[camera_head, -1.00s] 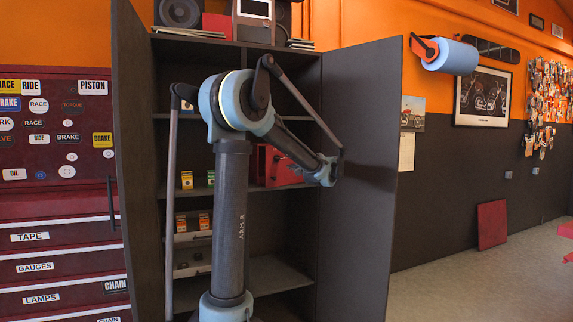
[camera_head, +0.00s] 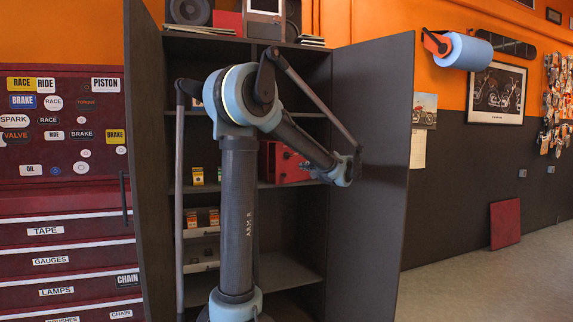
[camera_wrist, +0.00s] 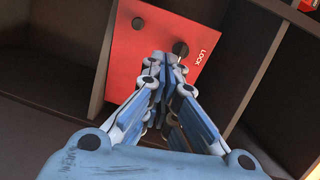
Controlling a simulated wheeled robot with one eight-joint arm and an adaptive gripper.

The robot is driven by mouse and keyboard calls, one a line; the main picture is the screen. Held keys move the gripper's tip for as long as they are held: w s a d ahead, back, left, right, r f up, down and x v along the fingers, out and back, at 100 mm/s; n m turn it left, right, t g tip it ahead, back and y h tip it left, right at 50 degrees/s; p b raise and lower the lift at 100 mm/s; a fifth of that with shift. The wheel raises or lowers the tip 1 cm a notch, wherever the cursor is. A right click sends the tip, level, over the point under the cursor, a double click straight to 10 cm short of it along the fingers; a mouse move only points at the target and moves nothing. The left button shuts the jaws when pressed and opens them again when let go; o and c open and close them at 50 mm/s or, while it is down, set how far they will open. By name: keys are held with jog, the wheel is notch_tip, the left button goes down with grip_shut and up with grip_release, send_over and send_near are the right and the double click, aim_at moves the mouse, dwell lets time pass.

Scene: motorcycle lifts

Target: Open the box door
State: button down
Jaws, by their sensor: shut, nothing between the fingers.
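The red box (camera_head: 287,162) sits on a middle shelf inside the open dark cabinet, partly hidden behind my arm in the head view. In the wrist view its red front (camera_wrist: 150,60) carries the word LOCK, a dark round spot near the top left and another near the fingers. The front looks closed. My gripper (camera_wrist: 168,62) is shut and empty, its fingertips pointing at the red front and overlapping its lower middle. I cannot tell whether they touch it. In the head view the fingers are not clearly visible.
The open cabinet doors stand on both sides, the right door (camera_head: 375,200) close to my wrist. Shelves (camera_head: 285,275) lie below the box. Small boxes (camera_head: 198,176) stand on the left. A red tool chest (camera_head: 65,200) is further left. Open floor lies at the right.

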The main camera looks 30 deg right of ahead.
jog(key=w+a+f+n+g+h, duration=0.1)
jog(key=w+a+f+n+g, duration=0.2)
jog(key=f, duration=0.4)
jog(key=w+a+f+n+g+h, duration=0.1)
jog(key=a+f+n+g, duration=0.15)
jog(key=f+g, duration=0.3)
jog(key=w+a+f+n+g+h, duration=0.1)
jog(key=a+f+n+g, duration=0.15)
jog(key=f, duration=0.45)
jog(key=w+a+r+n+t+h, duration=0.1)
jog(key=w+a+r+n+h, duration=0.55)
jog(key=r, duration=0.35)
jog(key=w+a+r+n+t+h, duration=0.1)
jog(key=w+a+r+n+h, duration=0.45)
jog(key=r+n+h, duration=0.35)
jog(key=w+d+m+y, duration=0.1)
jog(key=d+m, duration=0.1)
jog(key=d, duration=0.8)
jog(key=shift+w+r, duration=0.3)
jog(key=shift+r, duration=0.05)
